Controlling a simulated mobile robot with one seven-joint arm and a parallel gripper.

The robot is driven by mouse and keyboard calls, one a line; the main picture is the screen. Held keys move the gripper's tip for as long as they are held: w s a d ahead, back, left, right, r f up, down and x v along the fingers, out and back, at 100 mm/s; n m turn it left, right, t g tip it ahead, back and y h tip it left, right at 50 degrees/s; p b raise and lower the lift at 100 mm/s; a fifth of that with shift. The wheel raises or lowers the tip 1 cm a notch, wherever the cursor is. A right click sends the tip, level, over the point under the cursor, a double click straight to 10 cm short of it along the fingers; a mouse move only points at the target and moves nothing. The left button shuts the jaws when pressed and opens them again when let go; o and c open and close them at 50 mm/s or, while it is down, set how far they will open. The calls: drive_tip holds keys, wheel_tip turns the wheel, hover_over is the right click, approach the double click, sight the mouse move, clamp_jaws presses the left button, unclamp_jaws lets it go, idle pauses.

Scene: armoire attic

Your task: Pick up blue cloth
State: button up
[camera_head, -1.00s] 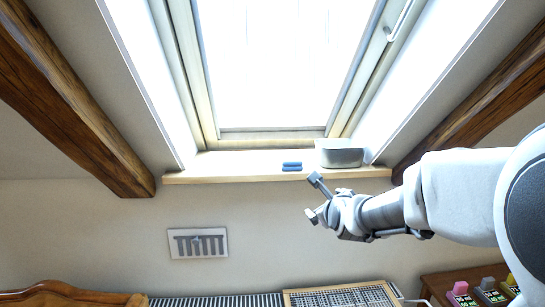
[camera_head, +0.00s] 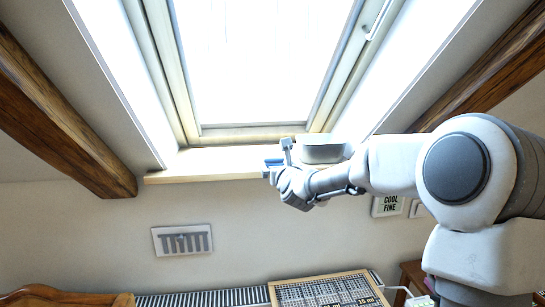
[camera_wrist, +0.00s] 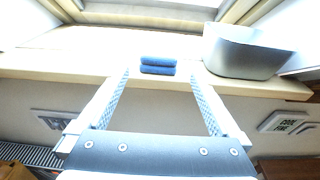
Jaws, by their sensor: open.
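The blue cloth (camera_wrist: 158,66) is a small folded stack lying on the pale window sill (camera_wrist: 60,68). In the wrist view it sits near the sill's front edge, just beyond and between my two fingertips. My gripper (camera_wrist: 158,88) is open and empty, its fingers apart on either side of the cloth's line. In the head view my gripper (camera_head: 278,160) is at the sill's front edge and hides most of the cloth; only a bit of blue (camera_head: 273,162) shows beside a finger. I cannot tell the exact gap between fingertips and cloth.
A grey-white bin (camera_wrist: 240,52) stands on the sill close to the right of the cloth. The sill left of the cloth is clear. The window frame (camera_head: 250,138) rises behind. A wall picture (camera_head: 182,239) and a radiator (camera_head: 205,298) are below.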

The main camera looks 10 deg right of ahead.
sight(275, 160)
drive_tip(key=w, duration=0.1)
drive_tip(key=w+p, duration=0.1)
drive_tip(key=w, duration=0.2)
drive_tip(key=shift+w+f, duration=0.3)
drive_tip(key=shift+f, duration=0.05)
drive_tip(key=shift+w+p, duration=0.5)
drive_tip(key=shift+p, duration=0.1)
drive_tip(key=shift+w+f+p, duration=0.15)
drive_tip(key=shift+w+p, duration=0.3)
drive_tip(key=shift+w, duration=0.6)
drive_tip(key=shift+w+f+p, duration=0.15)
drive_tip(key=shift+w+p, duration=0.3)
drive_tip(key=shift+w, duration=0.6)
drive_tip(key=c, duration=1.2)
